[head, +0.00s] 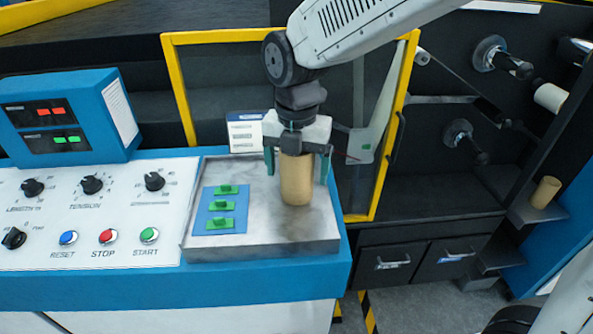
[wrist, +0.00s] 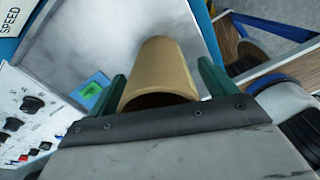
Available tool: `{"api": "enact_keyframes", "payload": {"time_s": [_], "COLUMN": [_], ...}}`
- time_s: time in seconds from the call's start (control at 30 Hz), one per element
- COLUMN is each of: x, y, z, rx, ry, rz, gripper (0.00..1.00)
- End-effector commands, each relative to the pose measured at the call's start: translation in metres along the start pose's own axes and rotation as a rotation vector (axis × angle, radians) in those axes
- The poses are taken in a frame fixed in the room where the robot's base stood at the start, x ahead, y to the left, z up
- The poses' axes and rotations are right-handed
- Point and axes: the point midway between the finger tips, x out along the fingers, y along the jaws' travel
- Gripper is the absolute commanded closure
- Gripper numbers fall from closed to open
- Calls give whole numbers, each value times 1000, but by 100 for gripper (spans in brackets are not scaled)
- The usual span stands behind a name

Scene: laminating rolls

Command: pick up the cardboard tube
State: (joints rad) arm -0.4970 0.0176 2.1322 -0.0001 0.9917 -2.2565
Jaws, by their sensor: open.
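A tan cardboard tube (head: 296,180) stands upright on the grey metal tray (head: 320,236) at the right end of the control console. My gripper (head: 297,172) is directly above it, pointing down, with green fingers on either side of the tube's upper part. The jaws are open; whether a finger touches the tube cannot be told. In the wrist view the tube (wrist: 162,72) lies between the two green fingers (wrist: 162,92), with its dark open end toward my gripper. A second, smaller tan tube (head: 545,192) stands on a small shelf at the far right.
A blue plate with several green blocks (head: 221,208) lies left of the tube. A white labelled box (head: 244,132) stands behind the tray. The console panel (head: 90,215) has knobs and buttons. A yellow-framed guard (head: 387,130) and dark roller machine (head: 455,175) stand behind.

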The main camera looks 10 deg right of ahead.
Motion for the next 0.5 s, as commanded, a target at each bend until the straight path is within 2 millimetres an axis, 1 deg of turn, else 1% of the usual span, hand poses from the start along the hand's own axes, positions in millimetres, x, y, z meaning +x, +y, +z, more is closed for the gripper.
{"api": "enact_keyframes", "payload": {"time_s": [0.13,0.17,0.2,0.27,0.3,0.33,0.5], "x": [0,0,0,0,0,0,0], "y": [0,0,0,0,0,0,0], "z": [0,0,0,0,0,0,0], "rx": [1,1,1,1,1,1,1], "ry": [0,0,0,0,0,0,0], "rz": [0,0,0,0,0,0,0], "gripper": [16,25,36,52,63,65,65]}}
